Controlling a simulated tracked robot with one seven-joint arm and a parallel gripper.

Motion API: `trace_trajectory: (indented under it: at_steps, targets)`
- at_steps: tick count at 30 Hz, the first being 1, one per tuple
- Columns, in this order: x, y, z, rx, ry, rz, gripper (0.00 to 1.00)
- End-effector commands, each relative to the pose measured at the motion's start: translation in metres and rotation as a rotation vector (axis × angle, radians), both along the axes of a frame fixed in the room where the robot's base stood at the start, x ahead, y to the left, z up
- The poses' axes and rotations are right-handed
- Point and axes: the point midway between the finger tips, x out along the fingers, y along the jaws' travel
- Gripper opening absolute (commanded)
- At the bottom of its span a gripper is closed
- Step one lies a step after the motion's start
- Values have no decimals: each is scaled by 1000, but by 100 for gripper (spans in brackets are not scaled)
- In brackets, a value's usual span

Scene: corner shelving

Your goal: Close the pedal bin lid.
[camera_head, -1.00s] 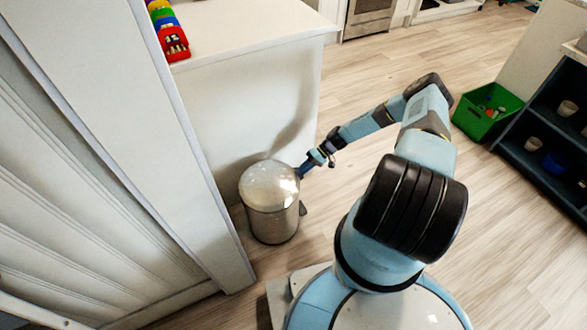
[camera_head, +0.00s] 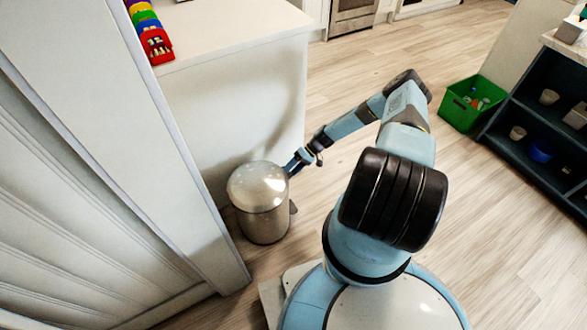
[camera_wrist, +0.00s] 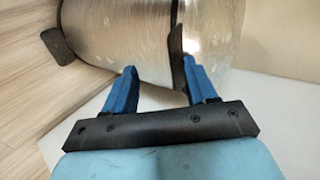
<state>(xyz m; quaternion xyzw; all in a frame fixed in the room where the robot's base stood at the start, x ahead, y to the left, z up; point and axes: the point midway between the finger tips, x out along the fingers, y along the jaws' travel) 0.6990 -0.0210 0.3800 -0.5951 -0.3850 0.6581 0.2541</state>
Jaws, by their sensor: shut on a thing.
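The pedal bin (camera_head: 262,224) is a shiny metal cylinder on the floor beside the white counter. Its domed lid (camera_head: 257,185) looks down on the body in the head view. My gripper (camera_head: 290,167) is at the right side of the bin, at lid height. In the wrist view, my gripper's blue fingers (camera_wrist: 160,70) are at the bin's side and shut on part of it near the dark rim strip (camera_wrist: 177,55) between body and lid. The exact contact is hard to see. The black pedal (camera_wrist: 57,45) shows at the upper left there.
The white counter (camera_head: 230,110) stands close behind the bin, and a white panelled wall (camera_head: 110,190) is at the left. A green crate (camera_head: 470,102) and dark shelving (camera_head: 535,125) stand at the right. The wooden floor between is clear.

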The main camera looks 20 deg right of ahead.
Motion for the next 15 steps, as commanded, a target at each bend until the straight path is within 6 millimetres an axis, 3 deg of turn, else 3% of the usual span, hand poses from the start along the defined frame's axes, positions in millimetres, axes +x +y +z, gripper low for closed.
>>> trace_trajectory:
  at_steps: [1,8,15]
  targets:
    - [-8,2,-7,-4,8,7,32]
    - [-6,-7,-1,-4,6,5,31]
    - [4,-42,25,-6,2,-1,31]
